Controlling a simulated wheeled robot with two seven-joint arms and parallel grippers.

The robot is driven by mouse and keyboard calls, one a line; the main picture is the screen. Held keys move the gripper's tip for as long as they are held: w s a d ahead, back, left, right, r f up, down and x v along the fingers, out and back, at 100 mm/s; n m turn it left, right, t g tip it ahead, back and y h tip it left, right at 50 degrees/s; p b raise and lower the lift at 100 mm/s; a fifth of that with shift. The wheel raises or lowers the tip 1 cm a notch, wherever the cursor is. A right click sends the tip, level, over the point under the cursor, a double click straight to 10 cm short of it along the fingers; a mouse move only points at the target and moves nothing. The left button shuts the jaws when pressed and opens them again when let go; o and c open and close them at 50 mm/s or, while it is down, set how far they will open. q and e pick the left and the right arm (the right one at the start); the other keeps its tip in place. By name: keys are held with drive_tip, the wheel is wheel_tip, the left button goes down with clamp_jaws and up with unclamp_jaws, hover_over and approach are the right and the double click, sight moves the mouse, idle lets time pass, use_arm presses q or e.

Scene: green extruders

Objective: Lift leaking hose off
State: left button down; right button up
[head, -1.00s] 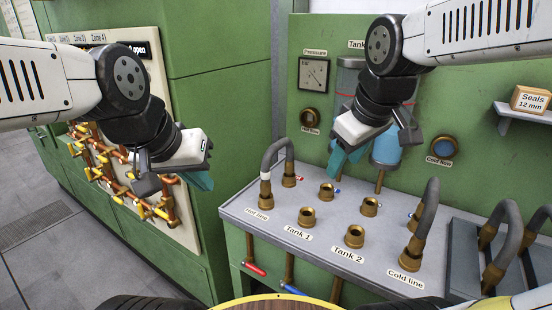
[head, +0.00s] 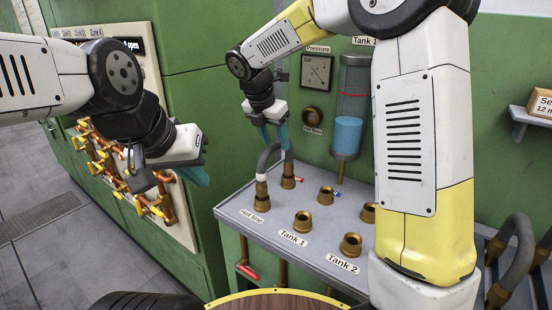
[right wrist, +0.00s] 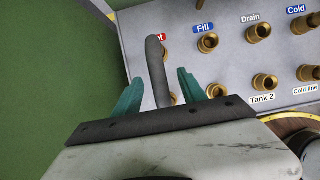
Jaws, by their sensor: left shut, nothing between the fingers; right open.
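A grey U-shaped hose (head: 268,157) stands on two brass fittings at the left end of the grey bench, by the Hot line label. My right gripper (head: 274,137) is open at the top of this hose. In the right wrist view the hose (right wrist: 156,65) passes between the open teal fingers (right wrist: 160,85); I cannot tell whether they touch it. My left gripper (head: 194,176) is shut and empty, left of the bench. No leak can be made out.
Bare brass fittings (head: 302,222) for Tank 1 and Tank 2 (head: 350,245) stand on the bench (head: 240,205). More grey hoses (head: 518,250) stand at the right. My right arm hides the cold line end in the head view.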

drive_tip(key=x, duration=0.5)
drive_tip(key=shift+w+a+f, duration=0.1)
drive_tip(key=shift+f, duration=0.25)
clamp_jaws()
